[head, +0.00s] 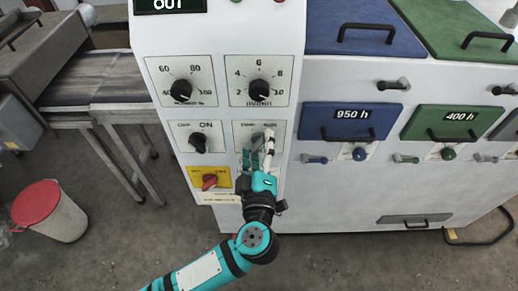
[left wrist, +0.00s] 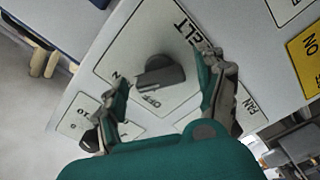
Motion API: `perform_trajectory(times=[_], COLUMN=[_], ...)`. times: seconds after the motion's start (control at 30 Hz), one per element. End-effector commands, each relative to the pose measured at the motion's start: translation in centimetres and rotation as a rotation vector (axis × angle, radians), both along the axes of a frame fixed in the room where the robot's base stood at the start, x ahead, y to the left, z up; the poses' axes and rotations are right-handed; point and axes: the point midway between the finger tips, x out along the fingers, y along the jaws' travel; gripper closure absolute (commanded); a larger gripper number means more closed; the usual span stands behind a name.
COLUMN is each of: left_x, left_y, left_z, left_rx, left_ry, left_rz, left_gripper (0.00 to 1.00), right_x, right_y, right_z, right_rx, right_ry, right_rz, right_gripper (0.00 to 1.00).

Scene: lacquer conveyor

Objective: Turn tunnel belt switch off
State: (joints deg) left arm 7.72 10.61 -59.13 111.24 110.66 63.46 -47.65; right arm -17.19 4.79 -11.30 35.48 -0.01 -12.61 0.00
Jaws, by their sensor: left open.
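The belt switch is a dark grey rotary knob on a white plate. In the left wrist view the knob (left wrist: 158,77) sits on a plate lettered "ELT" and "OFF", with the other lettering partly covered. In the head view its plate (head: 283,130) is on the right of the lower pair on the white panel, partly covered by my gripper. My left gripper (head: 259,149) is in front of it, open, with one finger on each side of the knob in the left wrist view (left wrist: 165,80). I see gaps between fingers and knob; contact is not visible.
Close by are an "ON" knob (head: 199,140), a red switch on a yellow plate (head: 209,181) and two dials above (head: 181,90). Handled drawers (head: 352,121) lie to the right. A conveyor (head: 95,80) and a red-lidded bin (head: 48,210) stand left. The floor in front is clear.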

Motion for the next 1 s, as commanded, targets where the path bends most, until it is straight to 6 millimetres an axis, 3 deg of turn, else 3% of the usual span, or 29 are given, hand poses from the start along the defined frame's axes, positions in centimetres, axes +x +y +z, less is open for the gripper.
perform_trajectory(times=[0.17,0.57,1.0], left_x=[-0.02,-0.04,-0.08], left_y=[0.00,0.01,-0.01], left_z=[0.01,0.01,-0.05], left_rx=[0.000,0.001,-0.095], left_ry=[0.000,0.000,0.002], left_rz=[0.000,0.000,0.001], left_gripper=[0.30,0.82,0.84], right_x=[0.05,0.06,0.07], right_y=[0.10,0.74,0.70], right_z=[0.02,0.03,0.22], right_rx=[0.001,0.009,0.008], right_ry=[-0.001,-0.001,-0.001], right_rz=[0.001,0.002,0.002], right_gripper=[0.64,0.64,0.64])
